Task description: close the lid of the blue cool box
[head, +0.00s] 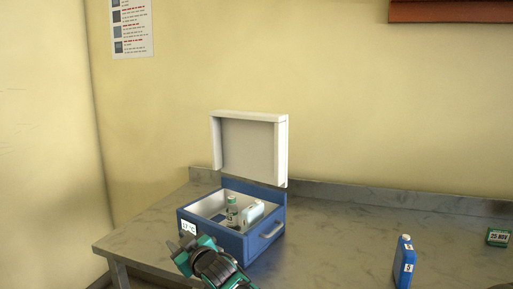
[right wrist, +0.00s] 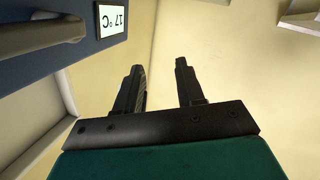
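The blue cool box (head: 232,243) stands on the metal bench, with its white lid (head: 249,148) raised upright at the back. Inside are a bottle with a green cap (head: 232,210) and a white container (head: 252,212). My right gripper (head: 187,243) is in front of the box's left front corner, partly overlapping it in the head view. In the right wrist view its two dark fingers (right wrist: 160,85) are apart with nothing between them. A blue panel with a grey handle and a 17 °C display (right wrist: 112,20) shows beside them. My left gripper is not in view.
A blue bottle-like container (head: 404,262) stands on the bench (head: 335,232) at the right, with a small green box (head: 498,237) farther right. The bench between the cool box and the blue container is clear. A wall rises behind.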

